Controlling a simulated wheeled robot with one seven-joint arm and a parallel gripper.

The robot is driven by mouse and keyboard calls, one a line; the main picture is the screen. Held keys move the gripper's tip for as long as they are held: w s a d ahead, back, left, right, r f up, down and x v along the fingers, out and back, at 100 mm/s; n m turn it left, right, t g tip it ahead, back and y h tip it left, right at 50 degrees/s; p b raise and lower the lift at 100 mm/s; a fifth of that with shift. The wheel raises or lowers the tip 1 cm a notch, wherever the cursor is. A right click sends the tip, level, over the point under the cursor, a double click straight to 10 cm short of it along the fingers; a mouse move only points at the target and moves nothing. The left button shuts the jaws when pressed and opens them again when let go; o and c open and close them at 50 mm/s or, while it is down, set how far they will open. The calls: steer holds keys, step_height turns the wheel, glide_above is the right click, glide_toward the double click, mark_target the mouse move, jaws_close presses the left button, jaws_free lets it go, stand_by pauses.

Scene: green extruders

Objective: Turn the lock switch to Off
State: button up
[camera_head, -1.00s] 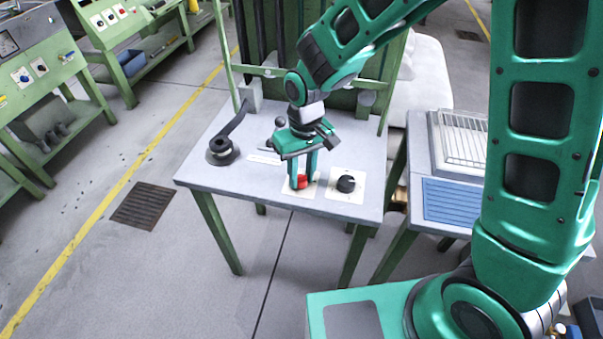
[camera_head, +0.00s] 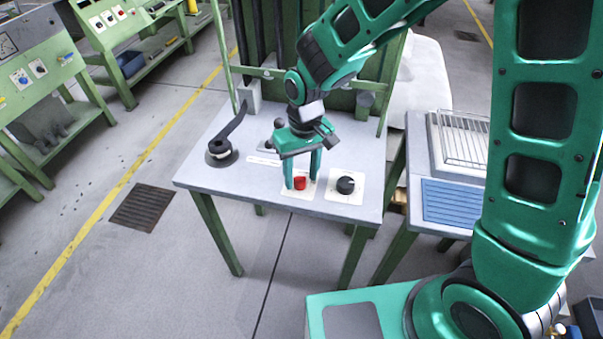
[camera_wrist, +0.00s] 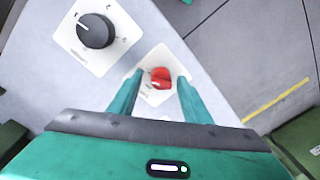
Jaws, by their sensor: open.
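A red rotary switch (camera_head: 300,183) sits on a white plate (camera_head: 299,195) near the front edge of the grey table. In the wrist view the red switch (camera_wrist: 160,77) shows small markings around it, too small to read. My gripper (camera_head: 301,178) is open above the switch, pointing down. In the wrist view its two green fingertips (camera_wrist: 160,75) stand to either side of the red switch with gaps visible. Which switch is the lock switch, and its exact setting, cannot be read.
A black knob (camera_head: 346,185) on its own white plate is right of the red switch. A black lever (camera_head: 222,150) stands at the table's left side. A side table with a blue ribbed mat (camera_head: 460,202) is at right. Green machines (camera_head: 35,75) stand at left.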

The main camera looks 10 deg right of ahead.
step_height(320, 180, up, 10)
steer(key=shift+w+d+r, duration=0.15)
steer(key=shift+w+d, duration=0.05)
steer(key=shift+d, duration=0.05)
steer(key=shift+d, duration=0.15)
stand_by(0.4)
steer(key=s+d+r+m, duration=0.2)
steer(key=s+d+m, duration=0.1)
steer(key=d, duration=0.9)
steer(key=s+d+r+m, duration=0.3)
steer(key=s+d, duration=0.1)
steer(key=d, duration=0.8)
steer(key=s+d+m, duration=0.4)
steer(key=s+d, duration=0.6)
steer(key=s, duration=0.4)
steer(key=shift+s+f, duration=0.2)
steer(key=shift+s, duration=0.05)
